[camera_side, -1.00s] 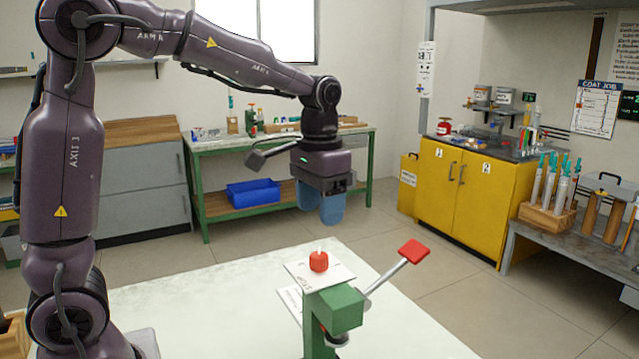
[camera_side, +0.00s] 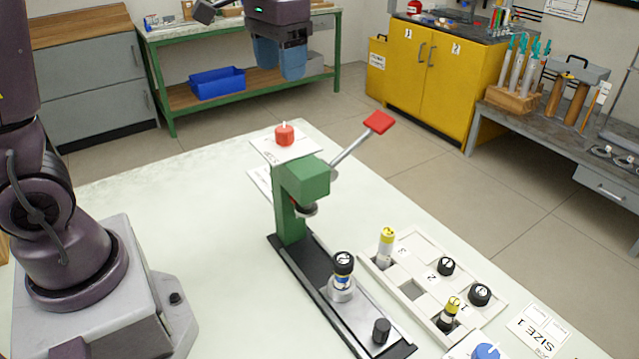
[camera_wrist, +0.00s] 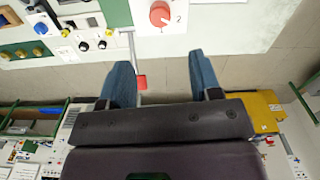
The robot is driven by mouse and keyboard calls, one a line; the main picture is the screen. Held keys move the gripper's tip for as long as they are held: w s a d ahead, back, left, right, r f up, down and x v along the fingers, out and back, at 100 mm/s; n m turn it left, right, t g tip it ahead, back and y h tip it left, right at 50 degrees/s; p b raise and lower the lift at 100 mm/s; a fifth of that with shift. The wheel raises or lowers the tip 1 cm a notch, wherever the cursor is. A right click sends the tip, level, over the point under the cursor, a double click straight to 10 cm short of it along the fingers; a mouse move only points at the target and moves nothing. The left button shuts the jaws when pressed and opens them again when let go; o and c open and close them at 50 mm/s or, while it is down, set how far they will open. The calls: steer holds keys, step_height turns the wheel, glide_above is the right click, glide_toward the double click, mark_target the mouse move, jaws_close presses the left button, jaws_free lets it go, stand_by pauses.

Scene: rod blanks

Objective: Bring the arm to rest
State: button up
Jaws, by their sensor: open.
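My gripper (camera_side: 279,60) hangs high above the far side of the white table (camera_side: 180,215) in the side view, pointing down. Its two blue fingers are apart with nothing between them; the wrist view shows the same open gripper (camera_wrist: 160,80). It is well clear of the green press (camera_side: 303,180), which has a red-tipped lever (camera_side: 379,122). A rod with a black top stands upright on the press's black base (camera_side: 300,270), away from the press head.
A white tray (camera_side: 408,291) numbered 2 and 3 holds yellow-topped rods and black-topped pieces. A red knob (camera_side: 284,135) sits on a plate behind the press. A blue knob (camera_side: 487,352) is at the front edge. Air around my gripper is free.

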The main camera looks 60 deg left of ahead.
steer(key=s+d+t, duration=0.2)
steer(key=s, duration=0.5)
steer(key=s+d+m+t, duration=0.1)
steer(key=s+d+t, duration=0.2)
steer(key=s, duration=0.5)
steer(key=shift+s+d, duration=0.15)
steer(key=shift+d, duration=0.05)
